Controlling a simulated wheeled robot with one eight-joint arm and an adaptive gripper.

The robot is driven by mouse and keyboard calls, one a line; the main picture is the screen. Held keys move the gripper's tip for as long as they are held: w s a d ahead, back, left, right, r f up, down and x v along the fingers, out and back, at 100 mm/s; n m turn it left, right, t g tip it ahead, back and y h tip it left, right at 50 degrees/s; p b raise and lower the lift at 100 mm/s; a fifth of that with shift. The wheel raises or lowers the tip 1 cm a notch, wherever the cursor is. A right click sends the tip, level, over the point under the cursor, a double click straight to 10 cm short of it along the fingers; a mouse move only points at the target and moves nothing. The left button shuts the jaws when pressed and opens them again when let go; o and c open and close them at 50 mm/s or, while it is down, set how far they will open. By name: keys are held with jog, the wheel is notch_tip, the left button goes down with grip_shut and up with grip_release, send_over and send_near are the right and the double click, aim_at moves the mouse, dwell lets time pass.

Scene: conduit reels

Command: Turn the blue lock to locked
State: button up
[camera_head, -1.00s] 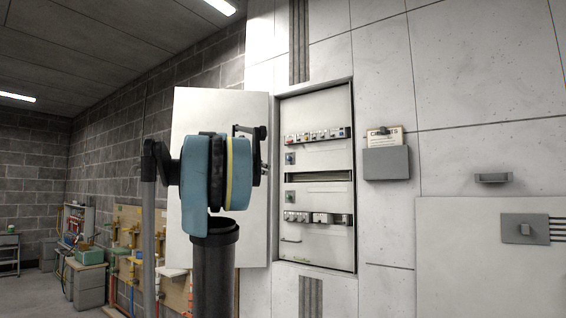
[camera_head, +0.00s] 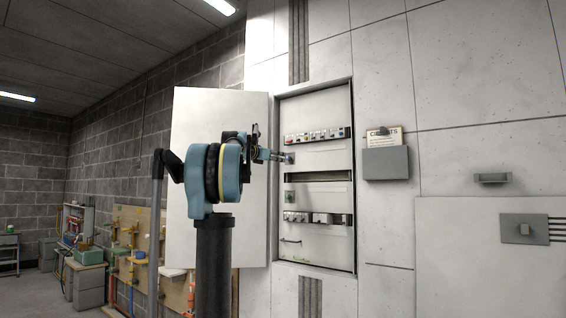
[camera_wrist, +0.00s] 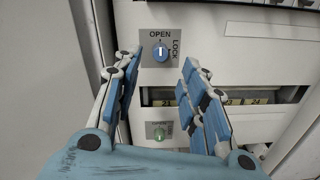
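The blue lock (camera_wrist: 161,52) is a round blue knob on a grey plate marked OPEN at the top and LOCK down the right side. Its white mark stands upright, towards OPEN. My gripper (camera_wrist: 158,62) is open in the wrist view, with one blue-padded finger on each side below the lock, apart from it. In the head view my gripper (camera_head: 283,157) reaches to the upper lock in the open cabinet (camera_head: 318,265), and its fingertips cover most of that lock.
The open cabinet door (camera_head: 190,110) stands left of my gripper. A clipboard holder (camera_head: 386,163) hangs on the wall to the right.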

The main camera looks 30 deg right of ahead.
aim_at(287, 158)
jog(key=x, duration=0.6)
jog(key=shift+w+d, duration=0.15)
jog(key=shift+d, duration=0.25)
grip_shut()
